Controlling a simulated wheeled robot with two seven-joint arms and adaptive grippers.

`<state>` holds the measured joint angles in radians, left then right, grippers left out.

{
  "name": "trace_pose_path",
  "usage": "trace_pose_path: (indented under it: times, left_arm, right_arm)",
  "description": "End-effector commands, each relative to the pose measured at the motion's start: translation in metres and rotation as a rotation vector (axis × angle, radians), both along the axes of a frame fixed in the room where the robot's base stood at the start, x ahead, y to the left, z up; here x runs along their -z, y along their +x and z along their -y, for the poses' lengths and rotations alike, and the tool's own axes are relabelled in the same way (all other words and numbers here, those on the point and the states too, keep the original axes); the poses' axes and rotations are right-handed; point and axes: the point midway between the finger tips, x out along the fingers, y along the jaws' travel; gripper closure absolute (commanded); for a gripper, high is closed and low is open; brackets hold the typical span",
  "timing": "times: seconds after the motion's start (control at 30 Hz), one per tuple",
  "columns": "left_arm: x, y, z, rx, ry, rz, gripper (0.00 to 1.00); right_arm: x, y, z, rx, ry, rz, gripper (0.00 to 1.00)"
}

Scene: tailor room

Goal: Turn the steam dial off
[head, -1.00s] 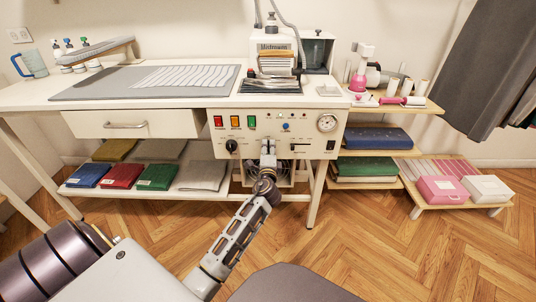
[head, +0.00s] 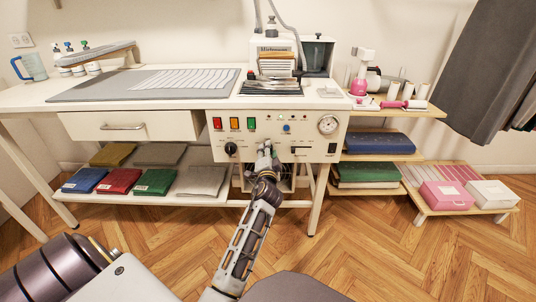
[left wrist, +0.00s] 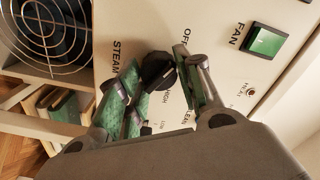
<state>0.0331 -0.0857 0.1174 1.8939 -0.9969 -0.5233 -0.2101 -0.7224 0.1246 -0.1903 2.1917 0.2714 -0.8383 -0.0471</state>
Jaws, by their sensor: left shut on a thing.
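The machine's white front panel (head: 219,178) stands under the tabletop in the head view. My left gripper (head: 265,148) is at the lower middle of the panel and hides the steam dial there. In the left wrist view the black steam dial (left wrist: 157,70) sits between the two green-padded fingers of my left gripper (left wrist: 160,82), which is shut on it. The words STEAM, OFF and CLEAN are printed around the dial. I cannot tell which word it points to. My right gripper is not in view.
A lit green FAN switch (left wrist: 265,42) is beside the dial, with red (head: 217,124) and orange switches in its row. Another black knob (head: 231,148) is left of my gripper. A round fan grille (left wrist: 50,32) lies below the panel. The wooden floor (head: 370,240) is clear.

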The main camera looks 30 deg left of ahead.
Motion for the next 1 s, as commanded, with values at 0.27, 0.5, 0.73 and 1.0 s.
trace_pose_path:
  times: [0.27,0.5,0.73,1.0]
  left_arm:
    - [0.0032,-0.0005,-0.0002,-0.002,-0.005,-0.005,0.89]
    - [0.0022,-0.0004,0.0,-0.001,-0.004,-0.002,0.43]
    - [0.0009,-0.0002,0.0001,0.0,-0.002,-0.001,0.43]
    - [-0.0059,0.0,-0.0001,-0.001,-0.002,0.001,0.43]
  right_arm:
    - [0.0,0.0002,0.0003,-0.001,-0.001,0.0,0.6]
    - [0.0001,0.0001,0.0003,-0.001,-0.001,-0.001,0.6]
    - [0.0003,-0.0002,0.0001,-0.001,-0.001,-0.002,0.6]
    - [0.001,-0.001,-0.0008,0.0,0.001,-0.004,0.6]
